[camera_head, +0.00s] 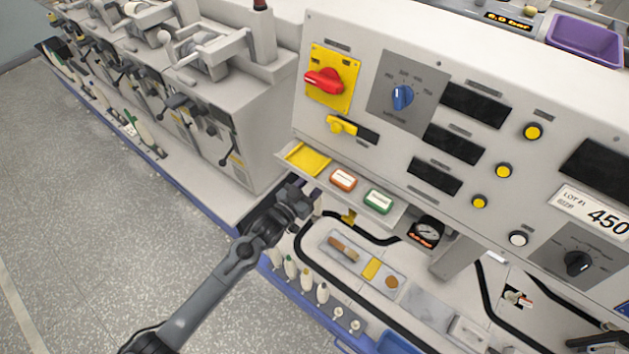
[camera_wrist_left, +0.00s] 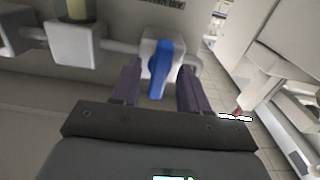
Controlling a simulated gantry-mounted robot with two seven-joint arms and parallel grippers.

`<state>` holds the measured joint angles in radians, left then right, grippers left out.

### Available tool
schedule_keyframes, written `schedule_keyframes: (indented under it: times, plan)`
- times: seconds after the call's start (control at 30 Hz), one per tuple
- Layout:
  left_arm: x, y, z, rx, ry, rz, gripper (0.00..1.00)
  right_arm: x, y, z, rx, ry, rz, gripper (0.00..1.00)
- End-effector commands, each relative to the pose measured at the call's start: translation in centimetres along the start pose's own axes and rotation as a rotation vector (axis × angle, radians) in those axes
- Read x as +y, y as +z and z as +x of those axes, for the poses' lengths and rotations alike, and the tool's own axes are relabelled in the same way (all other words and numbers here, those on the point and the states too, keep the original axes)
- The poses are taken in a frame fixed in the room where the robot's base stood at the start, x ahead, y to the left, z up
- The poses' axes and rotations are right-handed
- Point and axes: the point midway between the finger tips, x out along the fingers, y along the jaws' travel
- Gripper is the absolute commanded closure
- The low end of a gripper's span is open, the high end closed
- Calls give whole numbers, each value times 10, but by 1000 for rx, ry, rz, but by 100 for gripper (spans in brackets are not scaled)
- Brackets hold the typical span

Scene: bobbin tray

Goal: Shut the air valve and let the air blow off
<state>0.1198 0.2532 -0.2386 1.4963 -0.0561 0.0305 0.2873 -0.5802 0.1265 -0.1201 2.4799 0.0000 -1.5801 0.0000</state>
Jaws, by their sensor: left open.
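The air valve shows in the left wrist view as a white body on a pale pipe with a blue lever (camera_wrist_left: 160,68). The lever points down the picture, across the pipe's run. My left gripper (camera_wrist_left: 159,82) is open, with one finger on each side of the lever; I cannot tell whether either touches it. In the head view my left gripper (camera_head: 302,196) reaches under the machine's front ledge, and the valve is hidden there. A round pressure gauge (camera_head: 427,232) with a small red readout stands to its right. My right gripper is not in view.
The ledge above the gripper carries an orange button (camera_head: 343,180), a green button (camera_head: 378,200) and a yellow tray (camera_head: 307,158). A red rotary switch (camera_head: 324,81) is on the panel. Several bobbins (camera_head: 307,279) stand below. The floor at left is clear.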

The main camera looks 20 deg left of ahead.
Motion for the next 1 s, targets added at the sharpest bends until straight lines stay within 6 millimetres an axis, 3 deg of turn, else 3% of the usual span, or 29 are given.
schedule_keyframes:
  times: [0.6, 1.0]
  plan:
    - [0, 0, -91, -2, 0, 0, 55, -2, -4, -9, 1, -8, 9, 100]
    - [0, 0, -103, 0, 0, 0, 55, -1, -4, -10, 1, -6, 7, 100]
